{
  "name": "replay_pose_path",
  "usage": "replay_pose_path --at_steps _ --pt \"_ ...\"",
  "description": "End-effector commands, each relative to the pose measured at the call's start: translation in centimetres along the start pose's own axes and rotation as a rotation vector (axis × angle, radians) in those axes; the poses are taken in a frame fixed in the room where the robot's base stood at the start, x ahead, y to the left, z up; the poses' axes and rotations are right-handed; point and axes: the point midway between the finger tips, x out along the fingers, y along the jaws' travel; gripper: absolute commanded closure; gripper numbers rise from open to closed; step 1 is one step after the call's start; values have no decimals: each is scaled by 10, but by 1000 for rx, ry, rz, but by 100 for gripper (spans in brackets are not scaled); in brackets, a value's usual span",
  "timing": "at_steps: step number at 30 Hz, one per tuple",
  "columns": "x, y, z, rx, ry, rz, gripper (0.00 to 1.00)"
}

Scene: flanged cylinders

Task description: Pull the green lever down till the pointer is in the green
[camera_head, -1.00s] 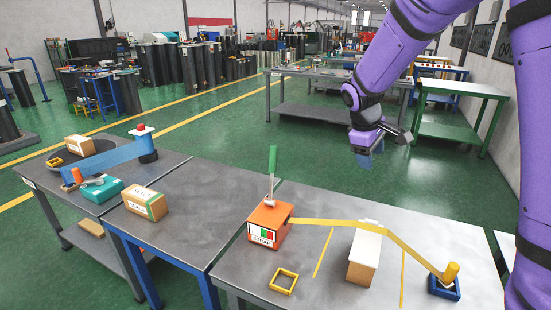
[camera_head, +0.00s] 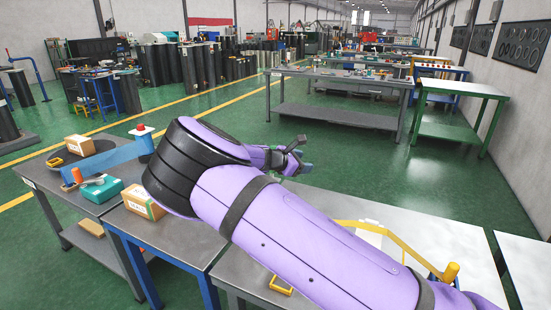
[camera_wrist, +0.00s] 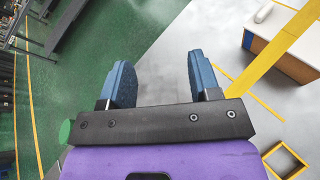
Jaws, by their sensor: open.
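The orange box with the green lever, its pointer and its coloured scale are hidden behind my arm in the head view. In the wrist view a rounded green end, seemingly of the lever (camera_wrist: 65,131), shows at the left beside my gripper's body, outside the jaws. My gripper (camera_head: 303,156) is out beyond my forearm in the head view. In the wrist view my gripper (camera_wrist: 162,78) has its two blue fingers apart, with nothing between them but grey tabletop and green floor behind.
A yellow strap (camera_wrist: 265,58) runs past a white-topped box (camera_wrist: 282,42). It ends near a yellow post (camera_head: 451,272) in the head view. A yellow square frame (camera_wrist: 283,160) lies on the table. A cardboard box (camera_head: 145,202) stands on the table left of my arm.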

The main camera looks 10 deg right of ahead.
Motion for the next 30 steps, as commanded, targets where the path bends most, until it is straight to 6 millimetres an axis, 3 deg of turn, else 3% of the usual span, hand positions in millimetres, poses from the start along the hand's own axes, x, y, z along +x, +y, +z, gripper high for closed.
replay_pose_path --at_steps 3,9,16,23,30 --pt "-26 22 -29 -126 -88 114 43" --pt "-68 50 -68 -296 -213 268 43" --pt "-99 64 -94 -398 -294 364 43" --pt "-89 70 -94 -409 -304 373 43" --pt "-52 87 -85 -407 -303 371 43"
